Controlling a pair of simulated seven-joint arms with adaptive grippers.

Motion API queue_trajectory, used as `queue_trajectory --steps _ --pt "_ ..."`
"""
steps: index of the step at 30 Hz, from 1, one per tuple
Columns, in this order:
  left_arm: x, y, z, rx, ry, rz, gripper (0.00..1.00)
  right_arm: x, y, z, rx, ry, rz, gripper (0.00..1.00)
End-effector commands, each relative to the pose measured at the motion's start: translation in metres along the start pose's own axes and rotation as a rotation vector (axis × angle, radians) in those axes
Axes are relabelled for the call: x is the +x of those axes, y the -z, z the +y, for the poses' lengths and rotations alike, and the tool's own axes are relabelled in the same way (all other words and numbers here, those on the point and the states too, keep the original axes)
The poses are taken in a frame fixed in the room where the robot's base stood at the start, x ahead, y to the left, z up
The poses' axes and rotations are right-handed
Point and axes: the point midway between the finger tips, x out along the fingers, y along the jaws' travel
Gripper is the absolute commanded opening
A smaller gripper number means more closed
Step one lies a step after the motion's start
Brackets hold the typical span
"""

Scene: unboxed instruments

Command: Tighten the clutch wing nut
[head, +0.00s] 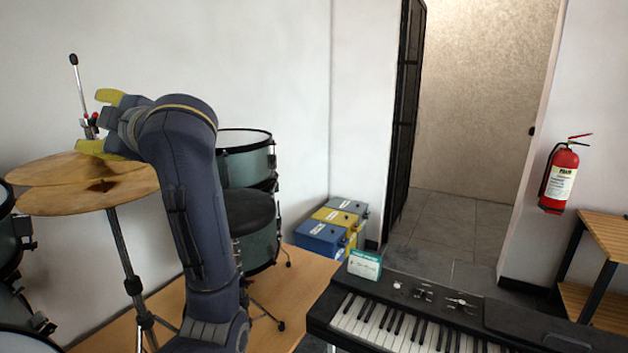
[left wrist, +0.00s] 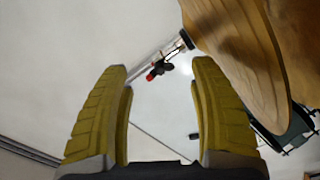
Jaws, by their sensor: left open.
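The hi-hat clutch (head: 87,126) sits on the thin upright rod (head: 79,88) above the brass cymbals (head: 60,185) at the left of the head view. My left gripper (head: 88,122) has yellow fingers and is open, level with the clutch. In the left wrist view the gripper (left wrist: 160,72) has the wing nut in the gap between its fingertips. Contact cannot be told. My right gripper is not in view.
Teal drums (head: 245,160) and a dark round stool seat (head: 250,212) stand behind my arm. A keyboard (head: 400,315) with a small card box (head: 365,264) is at the lower right. Blue and yellow boxes (head: 325,232) sit by the wall. A fire extinguisher (head: 560,180) hangs right of the doorway.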

Motion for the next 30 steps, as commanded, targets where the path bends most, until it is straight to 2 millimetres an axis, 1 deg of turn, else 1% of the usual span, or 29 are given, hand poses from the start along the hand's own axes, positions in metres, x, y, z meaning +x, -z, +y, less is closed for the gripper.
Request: queue_trajectory --steps 7,10,24,30 --pt "0.0 0.0 0.0 0.0 0.0 0.0 0.62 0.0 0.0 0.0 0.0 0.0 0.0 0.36" --pt "-0.003 0.0 0.0 -0.001 -0.001 -0.001 0.62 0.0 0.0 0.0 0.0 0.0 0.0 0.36" --pt "-0.042 -0.001 0.0 -0.001 -0.001 -0.003 0.62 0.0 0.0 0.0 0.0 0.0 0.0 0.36" --pt "-0.055 -0.001 0.0 0.0 -0.001 -0.002 0.62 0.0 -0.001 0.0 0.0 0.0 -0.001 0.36"
